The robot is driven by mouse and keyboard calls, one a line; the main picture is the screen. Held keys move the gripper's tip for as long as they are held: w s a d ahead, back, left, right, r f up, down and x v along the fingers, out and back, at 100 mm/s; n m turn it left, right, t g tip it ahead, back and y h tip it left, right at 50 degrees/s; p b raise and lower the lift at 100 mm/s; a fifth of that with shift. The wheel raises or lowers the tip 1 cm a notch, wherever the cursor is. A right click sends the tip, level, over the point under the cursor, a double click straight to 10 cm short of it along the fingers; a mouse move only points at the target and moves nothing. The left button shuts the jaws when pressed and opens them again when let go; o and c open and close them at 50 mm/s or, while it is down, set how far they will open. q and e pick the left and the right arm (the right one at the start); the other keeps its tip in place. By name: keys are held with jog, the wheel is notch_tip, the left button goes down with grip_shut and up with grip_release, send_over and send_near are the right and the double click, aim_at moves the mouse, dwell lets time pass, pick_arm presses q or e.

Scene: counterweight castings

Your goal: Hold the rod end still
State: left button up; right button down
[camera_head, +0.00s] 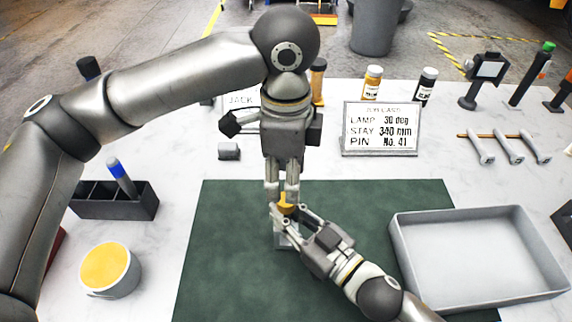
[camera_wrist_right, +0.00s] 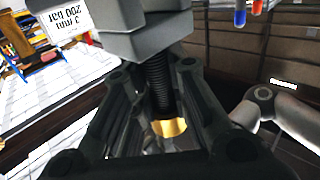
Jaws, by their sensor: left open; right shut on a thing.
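The rod end shows in the right wrist view as a black threaded rod (camera_wrist_right: 160,85) with a gold collar (camera_wrist_right: 172,127), between the fingers of my right gripper (camera_wrist_right: 152,78). In the head view the gold part (camera_head: 288,200) shows above a small pale grey block (camera_head: 287,240) on the green mat. My right gripper (camera_head: 286,213) comes from the lower right and is shut on the rod end. My left gripper (camera_head: 282,197) points straight down from above, open, with its fingertips close by the gold part. The fingers hide much of the rod.
A grey tray (camera_head: 480,302) stands at right. A sign (camera_head: 380,152) reads lamp 30 deg, stay 340 mm, pin No. 41. A cup of yellow stuff (camera_head: 108,290) and a black pen holder (camera_head: 88,209) stand at left.

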pick_arm(q)
jog(key=n, duration=0.5)
jog(key=shift+r+n, duration=0.15)
jog(key=shift+n, duration=0.15)
jog(key=n, duration=0.3)
jog(key=shift+r, duration=0.1)
jog(key=n, duration=0.7)
jog(key=shift+r+n, duration=0.2)
jog(key=shift+n, duration=0.1)
jog(key=n, duration=0.5)
jog(key=shift+r, duration=0.1)
jog(key=n, duration=0.3)
jog(key=shift+r+n, duration=0.1)
jog(key=shift+n, duration=0.3)
jog(key=n, duration=0.3)
jog(key=shift+r, duration=0.1)
jog(key=n, duration=0.5)
jog(key=shift+r, duration=0.1)
